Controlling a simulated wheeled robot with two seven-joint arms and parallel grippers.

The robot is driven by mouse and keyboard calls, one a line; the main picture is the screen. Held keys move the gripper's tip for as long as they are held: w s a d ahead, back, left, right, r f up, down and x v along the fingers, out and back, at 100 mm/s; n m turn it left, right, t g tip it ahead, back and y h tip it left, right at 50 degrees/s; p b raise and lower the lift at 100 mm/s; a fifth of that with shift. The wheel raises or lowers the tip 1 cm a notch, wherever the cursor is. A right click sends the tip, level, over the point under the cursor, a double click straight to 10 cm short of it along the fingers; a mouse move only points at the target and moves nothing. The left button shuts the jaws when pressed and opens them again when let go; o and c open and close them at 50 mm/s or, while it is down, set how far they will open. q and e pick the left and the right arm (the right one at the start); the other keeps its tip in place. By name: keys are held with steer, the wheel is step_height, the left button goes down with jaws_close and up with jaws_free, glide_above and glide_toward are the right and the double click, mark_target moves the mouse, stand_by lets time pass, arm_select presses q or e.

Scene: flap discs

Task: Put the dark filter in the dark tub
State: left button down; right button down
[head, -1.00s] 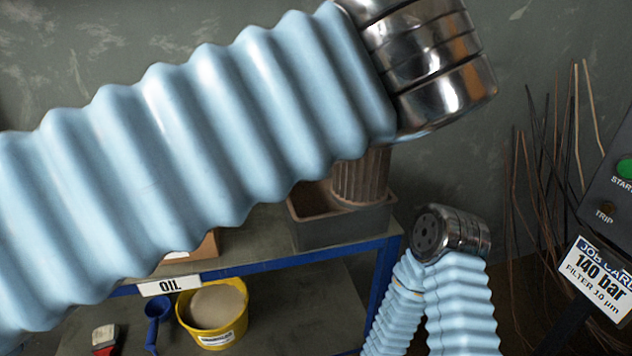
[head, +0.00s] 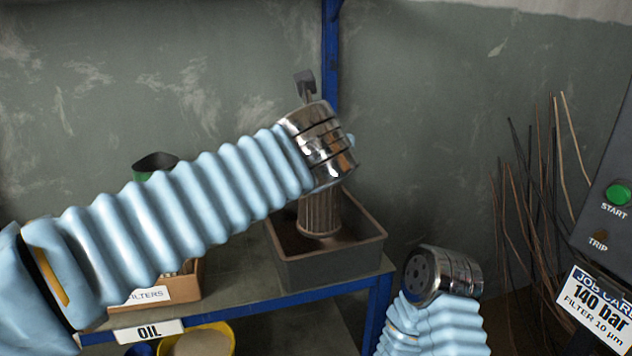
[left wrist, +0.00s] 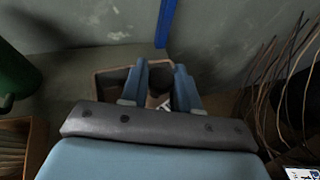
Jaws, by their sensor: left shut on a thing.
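The dark filter (head: 319,213) is a brown-grey pleated cylinder, upright, with its lower end inside the dark tub (head: 330,270). Whether it touches the tub's floor I cannot tell. The tub is a square dark bin on the right end of the shelf. My left wrist is above the filter and hides its top in the head view. In the left wrist view my left gripper (left wrist: 160,82) has its two blue fingers shut on the filter, whose dark end (left wrist: 156,98) shows between them. The tub's rim (left wrist: 103,68) shows behind the fingers. My right gripper is not in view.
A cardboard box (head: 185,287) labelled FILTERS stands left of the tub, with a green container (head: 155,163) behind it. A yellow bucket (head: 222,334) is below the shelf. Thin rods (head: 540,190) and a control panel (head: 612,215) are at the right.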

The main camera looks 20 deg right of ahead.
arm_select(q)
steer(key=shift+w+f, duration=0.25)
steer(key=shift+f, duration=0.05)
steer(key=shift+w+f+b, duration=0.3)
steer(key=shift+f+b, duration=0.15)
steer(key=shift+f, duration=0.6)
steer(key=shift+w+f+b, duration=0.25)
steer(key=shift+f+b, duration=0.2)
steer(key=shift+f, duration=0.75)
steer(key=c, duration=0.8)
jaws_free()
steer(key=shift+o, duration=0.2)
steer(key=shift+s+a+r, duration=0.1)
steer(key=shift+s+r, duration=0.05)
steer(key=shift+r, duration=0.05)
steer(key=v, duration=1.1)
steer(key=shift+s, duration=0.35)
steer(key=shift+a, duration=0.1)
